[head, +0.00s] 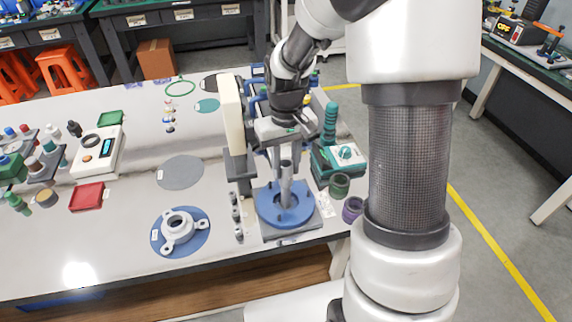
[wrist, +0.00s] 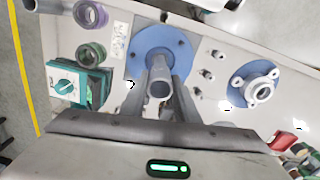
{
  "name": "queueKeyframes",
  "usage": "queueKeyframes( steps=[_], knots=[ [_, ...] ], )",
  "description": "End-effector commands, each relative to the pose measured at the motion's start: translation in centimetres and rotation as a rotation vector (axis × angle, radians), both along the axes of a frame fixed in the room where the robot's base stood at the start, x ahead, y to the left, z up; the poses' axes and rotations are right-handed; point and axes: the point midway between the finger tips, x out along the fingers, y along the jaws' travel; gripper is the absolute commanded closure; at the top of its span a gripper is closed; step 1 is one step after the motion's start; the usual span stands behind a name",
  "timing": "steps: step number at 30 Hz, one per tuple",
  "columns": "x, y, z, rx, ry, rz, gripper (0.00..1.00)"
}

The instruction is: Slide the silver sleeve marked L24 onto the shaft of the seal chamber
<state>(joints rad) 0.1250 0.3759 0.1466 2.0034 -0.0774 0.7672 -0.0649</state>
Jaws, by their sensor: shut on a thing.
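The seal chamber stands near the table's front edge as a blue round flange (head: 268,210) with a grey upright post at its centre. The flange also shows in the wrist view (wrist: 142,45). My gripper (head: 285,160) is above it, pointing down. In the wrist view its dark fingers (wrist: 163,95) are shut on a grey silver tube (wrist: 160,88), which I take for the sleeve; no L24 mark is readable. The tube stands nearly upright over the flange centre. The shaft is hard to tell from the tube, so I cannot tell whether the sleeve is around it.
A cream-and-grey upright column (head: 232,115) stands close left of my gripper. A teal device (head: 345,155), a green ring (head: 339,185) and a purple ring (head: 352,209) stand right. A flanged grey part (head: 181,227) lies on a blue disc at left. Small grey pieces (head: 236,215) stand between.

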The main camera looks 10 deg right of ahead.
Motion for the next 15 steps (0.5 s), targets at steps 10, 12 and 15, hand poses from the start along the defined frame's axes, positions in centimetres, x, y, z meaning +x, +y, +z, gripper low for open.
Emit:
queueKeyframes(
  steps=[10,12,15],
  knots=[
    [0.03,0.00,-0.10,0.000,-0.001,0.000,1.00],
    [0.02,0.00,-0.28,0.000,-0.001,0.000,1.00],
    [0.02,0.00,-0.63,0.000,-0.001,0.000,1.00]
  ],
)
